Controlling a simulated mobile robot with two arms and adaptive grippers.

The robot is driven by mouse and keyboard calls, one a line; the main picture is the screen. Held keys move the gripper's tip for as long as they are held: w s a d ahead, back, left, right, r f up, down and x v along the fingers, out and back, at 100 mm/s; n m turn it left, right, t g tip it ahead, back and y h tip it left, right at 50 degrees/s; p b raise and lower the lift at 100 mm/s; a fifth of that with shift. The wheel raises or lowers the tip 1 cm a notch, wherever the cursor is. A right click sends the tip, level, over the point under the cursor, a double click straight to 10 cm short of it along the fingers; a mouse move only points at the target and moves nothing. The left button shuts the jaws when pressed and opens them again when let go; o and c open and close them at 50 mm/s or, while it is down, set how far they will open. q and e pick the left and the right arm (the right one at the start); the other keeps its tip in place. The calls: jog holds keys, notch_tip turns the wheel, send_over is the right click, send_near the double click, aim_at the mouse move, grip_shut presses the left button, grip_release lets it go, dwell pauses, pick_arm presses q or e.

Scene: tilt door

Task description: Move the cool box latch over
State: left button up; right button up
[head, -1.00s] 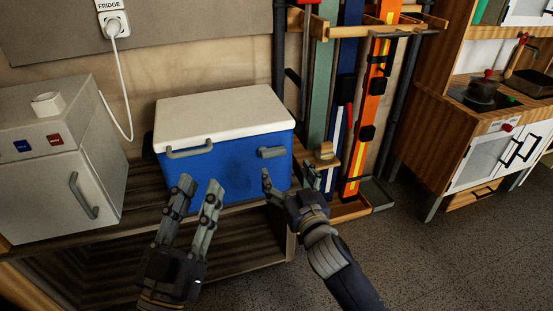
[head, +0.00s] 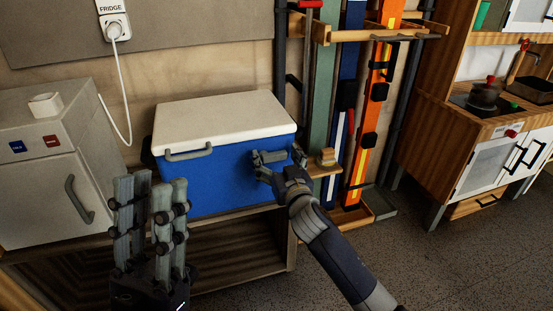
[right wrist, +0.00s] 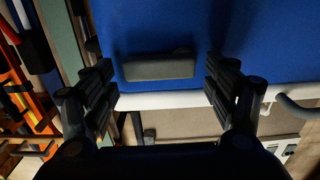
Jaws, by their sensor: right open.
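The cool box (head: 215,178) is blue with a white lid (head: 225,118) and stands on a wooden shelf; its lid looks closed. Its dark grey latch (right wrist: 158,67) is a short bar on the front face near the lid edge. My right gripper (head: 280,159) is open at the front right of the box and largely hides the latch in the head view. In the right wrist view my right gripper's fingers (right wrist: 165,82) stand on both sides of the latch, with gaps visible. My left gripper (head: 151,180) is open and empty, fingers up, in front of the box's left part.
A grey handle (head: 189,154) is on the box front's left. A small fridge (head: 55,170) stands to the left. An orange level (head: 370,110) and other tools hang on a rack close right of the box. The floor (head: 420,260) at right is clear.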

jog(key=c, duration=1.1)
jog(key=shift+o, duration=0.2)
